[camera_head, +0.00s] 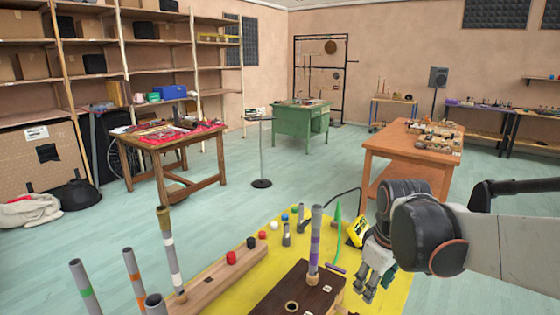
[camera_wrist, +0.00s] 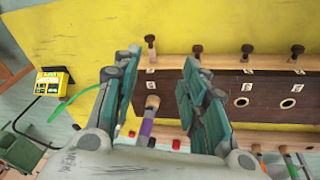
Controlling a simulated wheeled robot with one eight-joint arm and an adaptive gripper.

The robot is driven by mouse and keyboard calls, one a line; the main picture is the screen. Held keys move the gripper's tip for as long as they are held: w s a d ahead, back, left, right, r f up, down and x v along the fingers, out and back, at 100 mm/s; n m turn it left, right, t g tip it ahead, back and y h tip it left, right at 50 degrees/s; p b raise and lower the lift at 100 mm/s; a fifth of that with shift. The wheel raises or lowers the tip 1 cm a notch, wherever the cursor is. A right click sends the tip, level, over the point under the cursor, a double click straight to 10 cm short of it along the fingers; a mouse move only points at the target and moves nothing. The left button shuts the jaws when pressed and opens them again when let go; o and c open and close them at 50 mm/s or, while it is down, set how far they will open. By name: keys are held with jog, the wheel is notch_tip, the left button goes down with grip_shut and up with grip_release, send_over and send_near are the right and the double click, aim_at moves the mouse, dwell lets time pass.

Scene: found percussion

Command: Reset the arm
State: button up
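My gripper (camera_head: 364,288) hangs over the right part of a yellow tabletop (camera_head: 398,285), right of a dark wooden block and a purple-banded grey tube. In the wrist view my gripper (camera_wrist: 160,75) has its two teal-padded fingers spread apart, with nothing held between them. My arm reaches in from the right. The tube (camera_head: 315,243) stands upright in the dark block (camera_head: 265,302); the tube also shows in the wrist view (camera_wrist: 146,125), beyond the fingers. The block has round holes, and it also shows in the wrist view (camera_wrist: 233,85).
A light wooden rail (camera_head: 222,277) with a tall tube (camera_head: 170,250) lies left of the dark block. More tubes (camera_head: 80,285) stand at the left. A yellow meter (camera_head: 361,230) and a green pointed strip (camera_head: 338,230) are near my gripper. An orange table (camera_head: 405,150) stands behind.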

jog(key=s+r+m+t, duration=0.2)
jog(key=s+m+t, duration=0.2)
jog(key=s, duration=1)
jog(key=a+m, duration=0.1)
jog(key=m, duration=0.2)
jog(key=shift+t, duration=0.3)
